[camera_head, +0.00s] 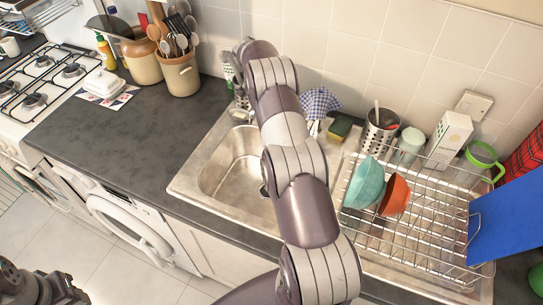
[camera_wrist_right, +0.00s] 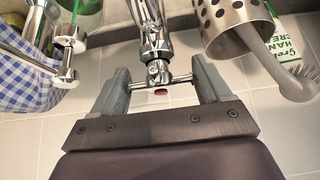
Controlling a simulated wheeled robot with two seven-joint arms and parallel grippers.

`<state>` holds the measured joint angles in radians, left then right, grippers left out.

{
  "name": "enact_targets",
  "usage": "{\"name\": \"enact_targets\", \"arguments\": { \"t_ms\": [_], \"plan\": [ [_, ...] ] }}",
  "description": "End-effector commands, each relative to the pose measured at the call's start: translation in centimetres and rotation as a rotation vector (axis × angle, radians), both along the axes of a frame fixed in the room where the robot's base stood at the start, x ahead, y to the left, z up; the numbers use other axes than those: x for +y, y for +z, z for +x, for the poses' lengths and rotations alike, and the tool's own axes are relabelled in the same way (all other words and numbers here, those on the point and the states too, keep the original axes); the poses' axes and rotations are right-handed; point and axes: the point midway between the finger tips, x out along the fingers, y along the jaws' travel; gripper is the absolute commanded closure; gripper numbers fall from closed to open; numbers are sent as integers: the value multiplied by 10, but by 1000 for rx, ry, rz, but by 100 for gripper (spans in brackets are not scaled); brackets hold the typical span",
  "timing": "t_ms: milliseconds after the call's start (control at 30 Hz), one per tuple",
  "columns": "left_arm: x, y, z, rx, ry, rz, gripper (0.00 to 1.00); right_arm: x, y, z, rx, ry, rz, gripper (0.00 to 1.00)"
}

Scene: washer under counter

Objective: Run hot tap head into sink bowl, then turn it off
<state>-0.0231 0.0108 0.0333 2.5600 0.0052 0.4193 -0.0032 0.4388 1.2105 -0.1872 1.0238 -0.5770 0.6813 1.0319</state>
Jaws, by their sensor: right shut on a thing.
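The steel sink bowl (camera_head: 238,160) is set in the counter in the head view. My right arm crosses over it to the back wall and hides part of the bowl and the taps. In the right wrist view, my right gripper (camera_wrist_right: 162,83) has its two grey fingers at the ends of a chrome crossbar with a red mark, the hot tap head (camera_wrist_right: 155,70), and is shut on it. A second chrome tap head (camera_wrist_right: 68,45) is at the left, apart from the fingers. No water shows in the visible part of the bowl. My left gripper's jaws do not show.
A wire dish rack (camera_head: 425,225) with a teal bowl (camera_head: 364,184) and an orange bowl (camera_head: 395,195) stands right of the sink. A steel utensil holder (camera_wrist_right: 232,22) with a brush is close to the right finger. A checked cloth (camera_wrist_right: 25,85) hangs at the left.

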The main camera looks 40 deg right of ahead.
Motion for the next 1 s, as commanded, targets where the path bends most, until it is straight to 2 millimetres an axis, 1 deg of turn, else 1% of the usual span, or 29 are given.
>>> {"name": "enact_targets", "arguments": {
  "t_ms": [167, 233, 267, 300, 333, 433, 600, 633, 733, 767, 800, 867, 900, 933, 1000],
  "plan": [
    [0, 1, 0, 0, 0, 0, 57, 0, 0, 0, 0, 6, 1, 50],
    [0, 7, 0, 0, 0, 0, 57, -1, 4, -1, 1, 76, 3, 50],
    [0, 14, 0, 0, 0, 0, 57, -1, 7, -2, 0, 131, 2, 50],
    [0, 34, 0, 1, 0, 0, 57, -1, 14, -2, 3, 204, 5, 50],
    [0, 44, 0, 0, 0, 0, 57, 0, 15, -2, 2, 255, 5, 50],
    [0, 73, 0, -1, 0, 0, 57, 0, 15, -2, 1, 356, 5, 50],
    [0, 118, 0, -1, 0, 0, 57, 0, 14, -2, 0, 469, 5, 50],
    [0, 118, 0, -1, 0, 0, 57, 0, 9, -1, 0, 495, 7, 50],
    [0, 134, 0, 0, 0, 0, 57, -1, 9, -1, -2, 573, 4, 50],
    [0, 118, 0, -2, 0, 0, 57, -1, -3, -1, -1, 597, 3, 50],
    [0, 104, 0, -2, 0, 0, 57, -2, -9, -1, -1, 634, 0, 50],
    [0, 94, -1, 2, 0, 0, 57, -2, -8, 0, -5, 691, -2, 50],
    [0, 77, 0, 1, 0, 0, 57, -2, -15, 0, -3, 722, -2, 50],
    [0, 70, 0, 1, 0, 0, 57, -2, -14, 0, -2, 742, -3, 50],
    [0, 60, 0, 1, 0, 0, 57, -2, -10, 0, -1, 781, -4, 50]
  ]
}}
